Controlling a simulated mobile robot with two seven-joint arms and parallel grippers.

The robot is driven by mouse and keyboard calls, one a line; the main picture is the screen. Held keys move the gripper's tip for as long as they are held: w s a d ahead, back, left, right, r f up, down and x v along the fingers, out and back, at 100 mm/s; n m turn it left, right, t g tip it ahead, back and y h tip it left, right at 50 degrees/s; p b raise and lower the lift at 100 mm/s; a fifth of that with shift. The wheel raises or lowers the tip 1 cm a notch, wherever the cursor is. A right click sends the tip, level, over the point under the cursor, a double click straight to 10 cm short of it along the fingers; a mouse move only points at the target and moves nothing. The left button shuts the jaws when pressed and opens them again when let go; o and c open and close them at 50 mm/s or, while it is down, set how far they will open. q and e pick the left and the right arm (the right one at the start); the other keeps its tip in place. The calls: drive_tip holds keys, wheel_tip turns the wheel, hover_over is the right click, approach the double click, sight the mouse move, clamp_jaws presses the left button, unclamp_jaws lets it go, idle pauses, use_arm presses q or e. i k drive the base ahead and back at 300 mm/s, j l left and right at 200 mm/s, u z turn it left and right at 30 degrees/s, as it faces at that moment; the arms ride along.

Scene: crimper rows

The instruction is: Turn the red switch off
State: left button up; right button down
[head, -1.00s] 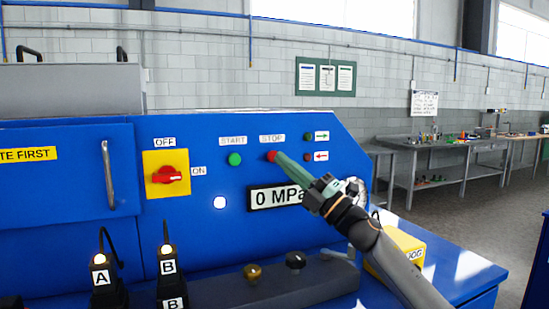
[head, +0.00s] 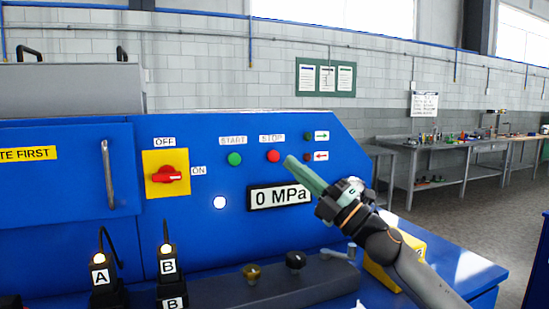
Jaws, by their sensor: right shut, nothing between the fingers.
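The red switch (head: 167,175) is a rotary knob on a yellow plate (head: 166,190) on the blue panel. OFF is printed above the plate and ON to its right. The knob lies about level, with its right end towards ON. My right gripper (head: 289,160) is shut and empty, in front of the panel just right of the red STOP button (head: 273,156) and well to the right of the switch. The STOP button shows fully. My left gripper is not in view.
A green START button (head: 235,159) lies between switch and STOP. The display (head: 280,196) reads 0 MPa. A door handle (head: 108,174) sticks out left of the switch. Cabled blocks marked A (head: 100,277) and B (head: 168,268) and two knobs (head: 295,260) stand below.

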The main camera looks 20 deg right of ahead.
sight(166, 174)
drive_tip(key=k+l, duration=0.8)
drive_tip(key=k, duration=0.05)
